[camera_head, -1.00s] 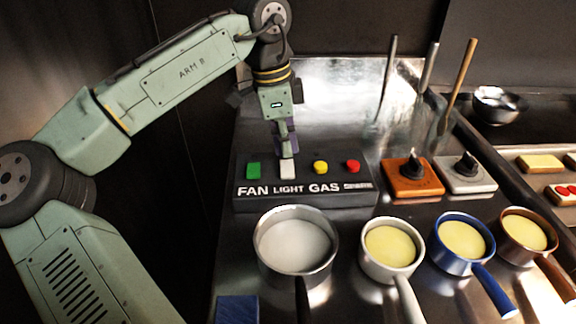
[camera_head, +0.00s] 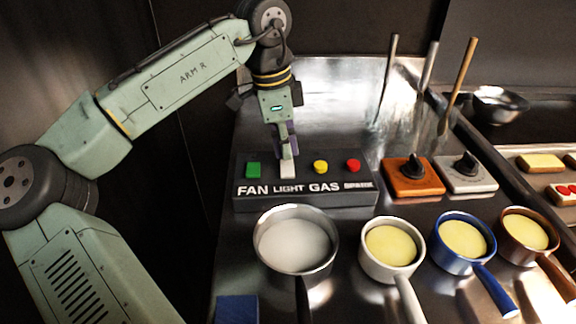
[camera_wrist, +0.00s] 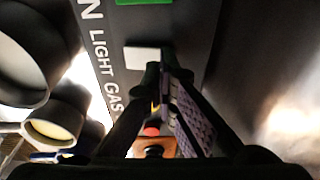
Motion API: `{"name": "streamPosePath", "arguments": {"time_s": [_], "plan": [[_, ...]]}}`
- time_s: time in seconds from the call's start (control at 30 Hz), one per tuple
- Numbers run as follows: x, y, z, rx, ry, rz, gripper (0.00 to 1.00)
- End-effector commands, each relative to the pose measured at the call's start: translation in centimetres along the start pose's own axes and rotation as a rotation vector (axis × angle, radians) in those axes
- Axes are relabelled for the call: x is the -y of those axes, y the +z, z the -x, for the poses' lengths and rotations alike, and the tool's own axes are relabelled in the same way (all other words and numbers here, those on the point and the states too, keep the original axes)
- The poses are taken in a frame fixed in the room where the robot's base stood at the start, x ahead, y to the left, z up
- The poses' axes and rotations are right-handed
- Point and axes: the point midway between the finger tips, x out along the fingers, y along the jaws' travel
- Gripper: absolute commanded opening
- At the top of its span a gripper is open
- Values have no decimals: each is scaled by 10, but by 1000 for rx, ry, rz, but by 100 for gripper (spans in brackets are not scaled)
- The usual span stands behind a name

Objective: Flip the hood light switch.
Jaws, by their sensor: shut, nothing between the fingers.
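The white light switch (camera_head: 287,171) is on the dark control box (camera_head: 300,202), above the label LIGHT. It sits between the green fan button (camera_head: 253,170) and the yellow gas button (camera_head: 320,167). My gripper (camera_head: 287,157) points down with its fingers shut and empty, its tips right at the switch and covering its far part. In the wrist view the white switch (camera_wrist: 142,58) shows beside my fingertips (camera_wrist: 164,62). I cannot tell for sure whether the tips touch it.
A red spark button (camera_head: 353,166) is at the box's right end. A steel pot (camera_head: 270,255) and several smaller pans stand in front. An orange knob block (camera_head: 430,182) and a grey one (camera_head: 480,182) are to the right. Upright handles rise behind them.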

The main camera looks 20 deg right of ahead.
Motion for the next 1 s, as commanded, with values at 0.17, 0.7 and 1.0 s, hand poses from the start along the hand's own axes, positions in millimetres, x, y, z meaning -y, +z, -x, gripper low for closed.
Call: {"name": "streamPosePath", "arguments": {"time_s": [0.17, 0.7, 1.0], "plan": [[0, 0, -3, 0, 0, -1, 0], [0, 2, -11, 0, -1, 0, 0], [0, 1, -10, -1, -1, 0, 0]]}}
